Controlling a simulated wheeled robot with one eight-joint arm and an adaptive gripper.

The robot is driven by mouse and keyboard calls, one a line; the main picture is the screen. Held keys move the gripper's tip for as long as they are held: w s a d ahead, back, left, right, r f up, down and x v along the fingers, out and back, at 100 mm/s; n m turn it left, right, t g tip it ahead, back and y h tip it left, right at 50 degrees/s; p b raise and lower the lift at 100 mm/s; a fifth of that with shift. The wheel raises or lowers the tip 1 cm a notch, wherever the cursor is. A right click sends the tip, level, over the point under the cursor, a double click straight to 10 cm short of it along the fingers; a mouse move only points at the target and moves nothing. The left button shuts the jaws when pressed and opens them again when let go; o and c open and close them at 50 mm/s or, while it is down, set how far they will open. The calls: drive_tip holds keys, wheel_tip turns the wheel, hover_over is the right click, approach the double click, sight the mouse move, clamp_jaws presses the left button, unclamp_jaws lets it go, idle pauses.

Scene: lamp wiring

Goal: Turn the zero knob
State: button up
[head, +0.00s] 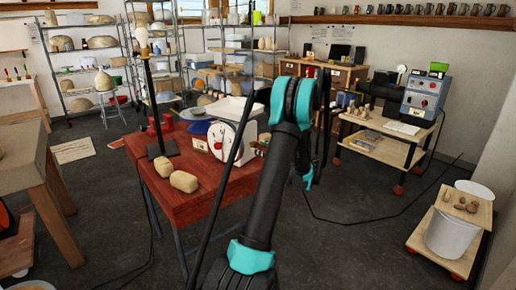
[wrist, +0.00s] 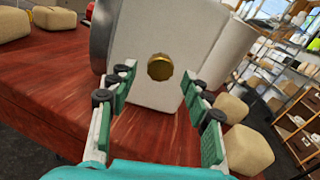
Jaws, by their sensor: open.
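The zero knob (wrist: 160,67), a small round brass knob, is on the flat face of the white scale (wrist: 140,30) in the wrist view. My gripper (wrist: 158,84) is open and faces this side of the scale. Its green-padded fingers are on either side of the knob in the picture, with clear gaps and nothing between the pads. I cannot tell how far the tips are from the knob in depth. In the head view the scale (head: 220,142), with its dial and pan, stands on the red table; my arm hides part of it, the knob and my fingers.
The red table (head: 205,205) carries two clay blocks (head: 184,181) near its front edge and a lamp on a black stand (head: 149,95). In the wrist view, more tan blocks (wrist: 247,150) are close to the right finger. A wooden cart (head: 385,150) stands at the right.

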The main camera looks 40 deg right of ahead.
drive_tip(key=shift+x, duration=1)
clamp_jaws()
